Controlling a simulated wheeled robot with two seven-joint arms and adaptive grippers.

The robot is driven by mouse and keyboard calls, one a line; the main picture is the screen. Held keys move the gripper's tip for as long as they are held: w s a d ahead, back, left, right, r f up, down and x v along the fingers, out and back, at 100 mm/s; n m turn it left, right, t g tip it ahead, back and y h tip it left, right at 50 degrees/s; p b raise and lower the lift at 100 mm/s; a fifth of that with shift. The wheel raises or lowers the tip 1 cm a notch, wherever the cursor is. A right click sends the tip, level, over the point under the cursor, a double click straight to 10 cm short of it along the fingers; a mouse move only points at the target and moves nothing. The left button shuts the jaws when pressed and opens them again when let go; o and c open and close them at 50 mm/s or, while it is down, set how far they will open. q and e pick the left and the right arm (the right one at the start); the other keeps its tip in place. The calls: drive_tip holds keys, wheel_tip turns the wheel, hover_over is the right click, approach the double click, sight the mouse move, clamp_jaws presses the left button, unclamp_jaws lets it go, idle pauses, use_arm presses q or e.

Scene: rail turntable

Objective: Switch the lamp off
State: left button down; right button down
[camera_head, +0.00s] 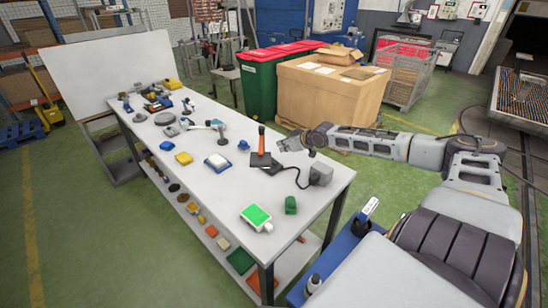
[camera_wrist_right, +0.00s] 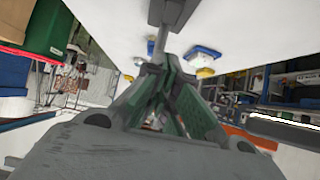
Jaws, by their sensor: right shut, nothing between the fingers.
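An upright orange piece (camera_head: 261,138) stands at a flat dark base (camera_head: 260,160) on the white workbench (camera_head: 210,197); this looks like the lamp, but I cannot be sure. A black cord runs from beside it to a grey box (camera_head: 321,173). I cannot tell whether it is lit, and no switch is clear. My right gripper (camera_head: 284,144) is just right of the orange piece, above the bench. It is shut and empty, and whether it touches anything is unclear. Its fingers also show in the right wrist view (camera_wrist_right: 154,68). My left gripper is not in view.
A green item (camera_head: 290,205) and a green-topped white device (camera_head: 256,217) lie near the front. A blue-white item (camera_head: 217,162), a yellow item (camera_head: 183,158) and several tools fill the left part. A cardboard box (camera_head: 325,95) and green bin (camera_head: 258,85) stand behind the bench.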

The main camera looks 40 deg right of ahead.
sight(274, 161)
drive_tip(key=shift+w+f+b, duration=0.3)
drive_tip(key=shift+w+b, duration=0.2)
drive_tip(key=shift+w+f, duration=0.2)
drive_tip(key=shift+w, duration=0.05)
drive_tip(key=shift+w, duration=0.1)
drive_tip(key=shift+x, duration=1.9)
drive_tip(key=shift+w+a+f, duration=0.1)
drive_tip(key=shift+w+f, duration=0.05)
drive_tip(key=shift+f, duration=0.85)
drive_tip(key=shift+w+a+f, duration=0.1)
drive_tip(key=shift+f, duration=0.9)
drive_tip(key=shift+w+f, duration=0.1)
drive_tip(key=shift+f, duration=0.05)
